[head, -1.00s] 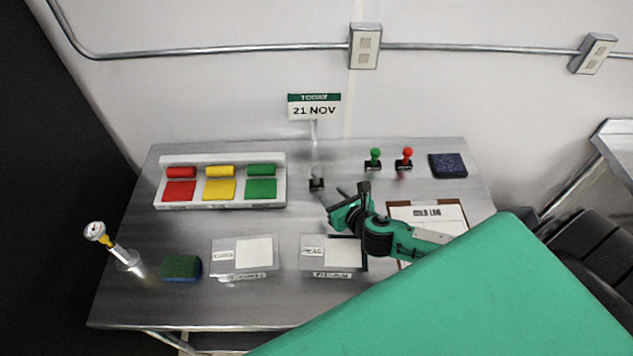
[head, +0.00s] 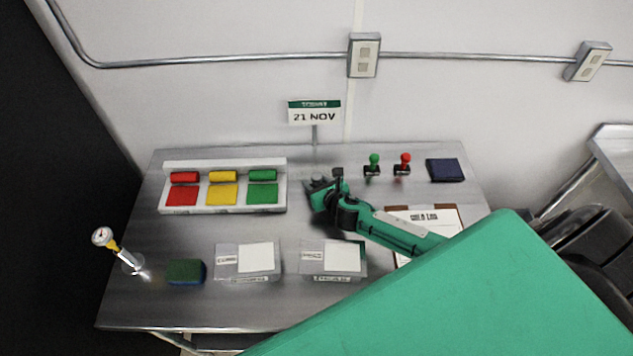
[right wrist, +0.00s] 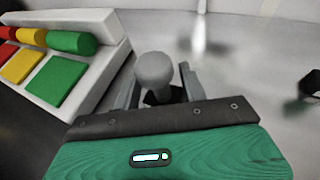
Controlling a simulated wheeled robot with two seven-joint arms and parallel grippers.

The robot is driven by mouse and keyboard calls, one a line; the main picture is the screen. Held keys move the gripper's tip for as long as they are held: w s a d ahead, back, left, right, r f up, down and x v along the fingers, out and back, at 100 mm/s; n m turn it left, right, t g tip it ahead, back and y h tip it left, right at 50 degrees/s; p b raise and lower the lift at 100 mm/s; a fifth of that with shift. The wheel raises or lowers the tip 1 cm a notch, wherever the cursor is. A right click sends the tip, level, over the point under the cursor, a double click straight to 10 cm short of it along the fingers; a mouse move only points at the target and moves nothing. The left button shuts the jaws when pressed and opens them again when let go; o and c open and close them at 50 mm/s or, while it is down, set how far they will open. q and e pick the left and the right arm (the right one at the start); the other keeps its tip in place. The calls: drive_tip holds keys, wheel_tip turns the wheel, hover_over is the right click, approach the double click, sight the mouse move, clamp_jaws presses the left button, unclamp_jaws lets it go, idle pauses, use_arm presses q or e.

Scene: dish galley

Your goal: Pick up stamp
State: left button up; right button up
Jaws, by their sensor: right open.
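A stamp with a grey round knob (right wrist: 154,70) and a dark base stands upright on the table, as the right wrist view shows. My right gripper (right wrist: 160,82) is open, with its two fingers on either side of the grey stamp. I cannot tell whether they touch it. In the head view my right gripper (head: 317,187) covers most of this stamp. A green-knobbed stamp (head: 374,162) and a red-knobbed stamp (head: 404,162) stand farther back to the right. My left gripper is not in view.
A white holder (head: 223,209) with red, yellow and green rolls and pads is left of the gripper. Two clear trays (head: 249,262) (head: 333,260), a sponge (head: 186,271), a dial thermometer (head: 104,237), a clipboard (head: 435,219) and a dark pad (head: 445,170) are around. A date sign (head: 314,112) stands behind.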

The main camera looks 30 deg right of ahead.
sight(314, 174)
drive_tip(key=shift+w+f, duration=0.35)
drive_tip(key=shift+w, duration=0.25)
clamp_jaws()
drive_tip(key=shift+r, duration=0.15)
wheel_tip(314, 174, up, 20)
drive_tip(key=b, duration=0.1)
drive_tip(key=shift+b, duration=0.4)
